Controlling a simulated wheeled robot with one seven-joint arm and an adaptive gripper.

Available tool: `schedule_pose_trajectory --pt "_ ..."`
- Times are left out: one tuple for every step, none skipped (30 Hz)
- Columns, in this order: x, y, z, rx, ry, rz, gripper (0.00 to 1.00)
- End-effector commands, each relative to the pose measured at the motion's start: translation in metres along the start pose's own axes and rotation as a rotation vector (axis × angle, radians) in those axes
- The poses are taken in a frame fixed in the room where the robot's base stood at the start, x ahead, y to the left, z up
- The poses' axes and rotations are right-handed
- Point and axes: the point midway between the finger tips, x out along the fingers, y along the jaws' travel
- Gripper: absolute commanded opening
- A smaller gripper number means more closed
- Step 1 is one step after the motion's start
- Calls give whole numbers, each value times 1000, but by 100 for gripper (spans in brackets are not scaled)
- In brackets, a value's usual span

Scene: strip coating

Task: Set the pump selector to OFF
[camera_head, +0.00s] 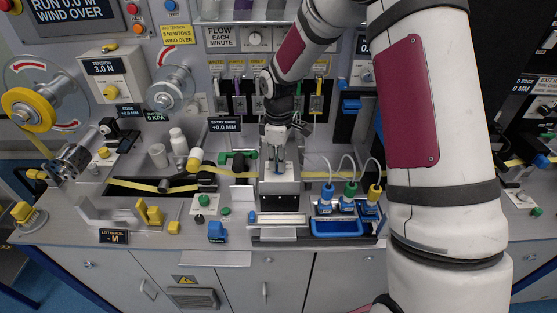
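My gripper (277,160) points down over a grey metal block (280,190) at the middle of the bench. Its fingers are small and partly hidden, so I cannot tell whether it is open or shut. A bit of blue shows by the fingertips; I cannot tell whether they touch it. No control carries a readable pump or OFF label. A round dial (254,39) sits on the white panel marked FLOW EACH MINUTE, above and behind my gripper. I cannot tell whether it is the pump selector, and its setting is too small to read.
A blue tray (337,229) with blue-, green- and yellow-topped fittings and white tubes stands right of the block. A green-handled part (237,155) and yellow strip lie to the left. White bottles (178,141) stand farther left. My arm hides much of the right side.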

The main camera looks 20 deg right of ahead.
Motion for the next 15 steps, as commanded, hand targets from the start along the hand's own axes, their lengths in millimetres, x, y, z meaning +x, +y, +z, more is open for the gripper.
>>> schedule_pose_trajectory --pt "0 0 0 1 0 0 31" --pt "0 0 0 1 0 0 31" --pt "0 0 0 1 0 0 31" --pt "0 0 0 1 0 0 31" --pt "0 0 0 2 0 0 31" --pt "0 0 0 2 0 0 31" --pt "0 0 0 2 0 0 31" --pt "0 0 0 2 0 0 31" --pt "0 0 0 2 0 0 31" --pt "0 0 0 2 1 0 31" --pt "-1 0 0 3 1 0 31" --pt "-3 0 0 3 1 0 31" --pt "-5 0 0 3 1 1 31" --pt "-8 0 0 3 1 1 31" --pt "-13 1 -1 4 2 3 31"
